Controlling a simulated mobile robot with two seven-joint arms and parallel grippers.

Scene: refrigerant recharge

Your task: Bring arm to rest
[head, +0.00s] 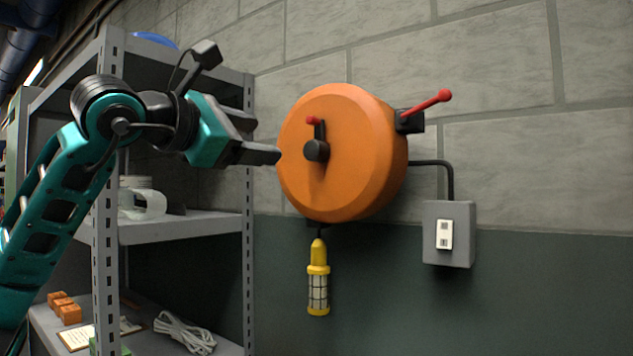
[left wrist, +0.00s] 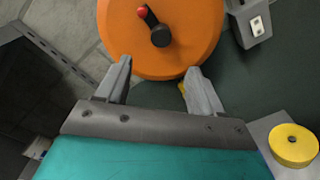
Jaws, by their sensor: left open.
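My left gripper (head: 262,138) reaches in from the left in the head view, in front of the grey shelf and just left of the orange reel. Its two grey fingers are apart and empty in the left wrist view (left wrist: 160,88). The round orange reel (head: 345,180) is mounted on the wall and carries a dark crank with a red knob. It also shows beyond the fingers in the left wrist view (left wrist: 185,55). No contact between the fingers and the reel can be made out. My right gripper is out of view.
A grey metal shelf (head: 180,228) stands at left, behind my arm. A yellow caged lamp (head: 318,280) hangs below the reel. A red lever (head: 428,108) sticks out at the reel's right, and a grey outlet box (head: 462,215) is on the wall. A yellow roll (left wrist: 293,142) shows at lower right.

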